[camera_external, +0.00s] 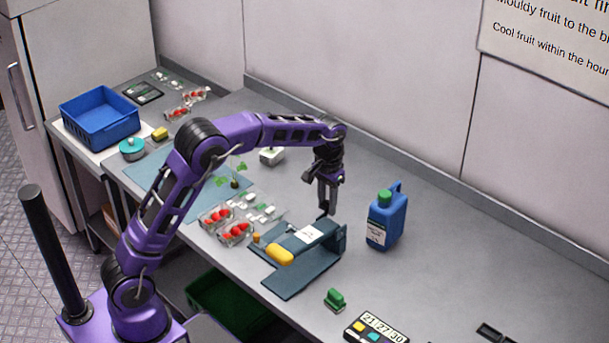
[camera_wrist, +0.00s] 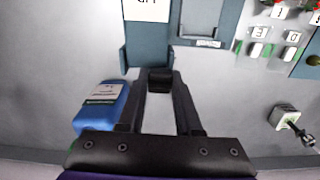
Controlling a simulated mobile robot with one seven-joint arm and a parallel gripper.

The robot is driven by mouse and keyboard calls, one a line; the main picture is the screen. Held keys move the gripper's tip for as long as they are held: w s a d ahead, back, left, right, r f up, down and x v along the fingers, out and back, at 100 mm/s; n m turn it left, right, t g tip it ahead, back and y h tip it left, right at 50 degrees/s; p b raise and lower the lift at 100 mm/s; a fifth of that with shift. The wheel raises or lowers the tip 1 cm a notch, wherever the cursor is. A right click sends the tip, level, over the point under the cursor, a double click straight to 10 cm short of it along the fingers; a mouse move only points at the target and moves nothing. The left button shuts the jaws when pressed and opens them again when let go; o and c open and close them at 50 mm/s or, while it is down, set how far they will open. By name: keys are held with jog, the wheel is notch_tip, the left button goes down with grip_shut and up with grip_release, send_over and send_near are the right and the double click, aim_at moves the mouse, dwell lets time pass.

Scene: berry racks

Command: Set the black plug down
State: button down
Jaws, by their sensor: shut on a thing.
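My gripper (camera_external: 326,207) is above the bench at the back edge of a blue-grey rack (camera_external: 285,284). In the wrist view, my gripper (camera_wrist: 160,82) is shut on the black plug (camera_wrist: 160,76), a small dark block between the fingertips. In the outside view the plug is a small dark shape at the fingertips, hard to tell from them. The rack (camera_wrist: 145,58) also shows just ahead of the plug in the wrist view. I cannot tell whether the plug touches the rack or the bench.
A blue jug (camera_external: 388,217) with a green cap stands right of my gripper. A yellow piece (camera_external: 280,253) lies on the rack. A green block (camera_external: 335,299) and a number panel (camera_external: 375,329) are in front. Red fruit packs (camera_external: 236,233) lie left. The bench behind the jug is clear.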

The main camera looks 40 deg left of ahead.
jog(key=s+a+f, duration=0.2)
jog(key=a, duration=0.1)
jog(key=s+a+f, duration=0.3)
jog(key=a, duration=0.1)
jog(key=s+a+f, duration=0.3)
jog(key=shift+s+a+f, duration=0.2)
jog(key=shift+s+a, duration=0.05)
jog(key=shift+a, duration=0.05)
jog(key=shift+r, duration=0.1)
notch_tip(320, 180, up, 12)
jog(key=f, duration=0.1)
jog(key=w+d, duration=1.2)
jog(key=w, duration=0.3)
notch_tip(320, 180, down, 10)
jog(key=shift+r, duration=0.2)
jog(key=shift+f, duration=2.75)
